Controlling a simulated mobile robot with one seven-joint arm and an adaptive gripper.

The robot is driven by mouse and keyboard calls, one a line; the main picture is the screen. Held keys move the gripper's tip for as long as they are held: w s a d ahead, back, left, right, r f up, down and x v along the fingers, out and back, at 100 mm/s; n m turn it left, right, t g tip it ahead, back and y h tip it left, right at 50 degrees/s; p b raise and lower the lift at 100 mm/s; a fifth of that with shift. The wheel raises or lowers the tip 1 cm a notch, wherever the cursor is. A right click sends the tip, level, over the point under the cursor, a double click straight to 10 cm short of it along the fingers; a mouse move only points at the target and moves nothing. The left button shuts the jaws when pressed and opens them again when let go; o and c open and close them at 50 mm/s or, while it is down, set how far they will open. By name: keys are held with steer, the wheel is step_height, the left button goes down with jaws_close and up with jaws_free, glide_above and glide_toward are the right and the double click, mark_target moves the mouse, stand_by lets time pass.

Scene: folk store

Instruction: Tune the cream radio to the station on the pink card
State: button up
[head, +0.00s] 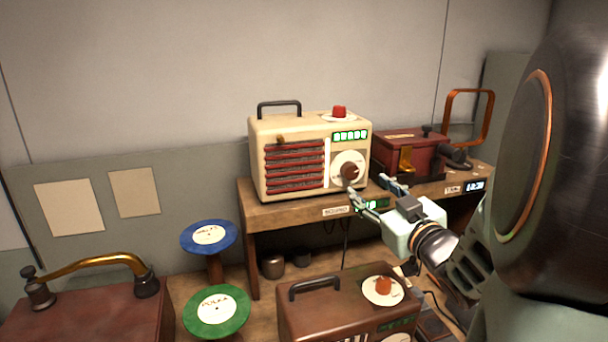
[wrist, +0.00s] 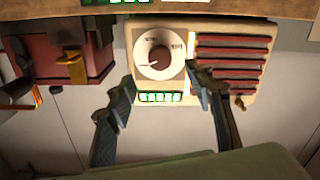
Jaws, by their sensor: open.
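The cream radio (head: 259,158) stands upright on a wooden shelf, with a red slatted grille, a lit green display (head: 350,135), a red knob (head: 339,111) on top and a brown dial knob on a white disc (head: 349,169) in front. My gripper (head: 368,190) is open and empty, in front of the dial and apart from it. In the wrist view, where the radio appears upside down, the dial (wrist: 158,60) shows between and beyond my two fingers (wrist: 160,90). The display's text is too small to read surely. I cannot make out a pink card.
A dark red box (head: 405,155) with a copper loop stands right of the radio on the shelf (head: 290,214). Below are a brown radio (head: 325,305), a blue disc (head: 208,236) and a green disc (head: 216,311) on stands. Two blank-looking cards hang on the left wall.

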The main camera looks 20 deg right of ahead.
mark_target(352, 173)
steer(key=shift+w+a+m, duration=0.1)
steer(key=shift+w+m, duration=0.65)
steer(key=shift+w, duration=1.35)
steer(key=shift+w+a+m, duration=0.1)
steer(key=shift+w+m, duration=0.65)
steer(key=shift+w, duration=1.35)
steer(key=shift+w, duration=0.1)
steer(key=shift+c, duration=0.3)
steer(key=c, duration=0.7)
